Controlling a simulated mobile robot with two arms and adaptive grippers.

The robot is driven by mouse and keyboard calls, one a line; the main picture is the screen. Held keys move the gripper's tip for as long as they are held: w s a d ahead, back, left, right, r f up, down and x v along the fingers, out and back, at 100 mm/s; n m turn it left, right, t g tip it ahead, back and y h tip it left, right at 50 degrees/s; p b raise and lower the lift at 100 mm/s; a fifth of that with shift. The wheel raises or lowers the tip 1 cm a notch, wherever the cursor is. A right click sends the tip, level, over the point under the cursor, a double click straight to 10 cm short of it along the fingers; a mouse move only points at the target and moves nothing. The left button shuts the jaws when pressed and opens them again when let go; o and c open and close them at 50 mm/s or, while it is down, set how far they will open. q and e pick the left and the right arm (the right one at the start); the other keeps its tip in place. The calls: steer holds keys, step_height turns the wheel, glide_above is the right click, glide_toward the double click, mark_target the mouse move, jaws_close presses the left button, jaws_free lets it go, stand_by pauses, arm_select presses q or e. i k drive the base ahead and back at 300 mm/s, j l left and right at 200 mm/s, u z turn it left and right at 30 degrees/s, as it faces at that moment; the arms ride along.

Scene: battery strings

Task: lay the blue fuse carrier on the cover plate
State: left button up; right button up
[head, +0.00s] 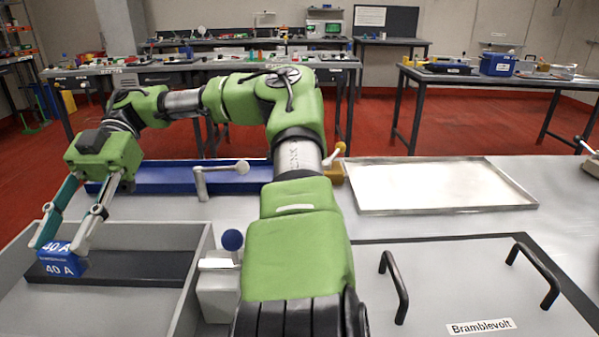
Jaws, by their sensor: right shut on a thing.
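The blue fuse carrier (60,262), marked 40 A, is at the far left, between the fingers of my right gripper (62,246). The gripper is shut on it from above, with one finger on each side. The carrier is over a black strip (130,268) inside a grey open-topped box; I cannot tell whether it touches the strip. The cover plate (450,285) is the flat grey panel at the lower right, with two black handles and a Bramblevolt label. Its top is bare between the handles. My left gripper is not in view.
The grey box (188,290) has raised walls. A blue tray (165,178) and a lever handle (222,170) are behind it. A blue ball knob (232,240) stands beside it. An empty shallow metal tray (435,183) lies behind the plate. My right arm crosses the middle.

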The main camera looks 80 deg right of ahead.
mark_target(462, 290)
steer(key=z, duration=1.6)
steer(key=j+z, duration=0.1)
steer(key=z, duration=0.35)
steer(key=j+z, duration=0.15)
steer(key=z, duration=0.25)
steer(key=i+j+z, duration=0.1)
steer(key=z, duration=0.35)
steer(key=j+z, duration=0.15)
steer(key=z, duration=0.25)
steer(key=k+j+z, duration=0.1)
steer(key=j, duration=0.15)
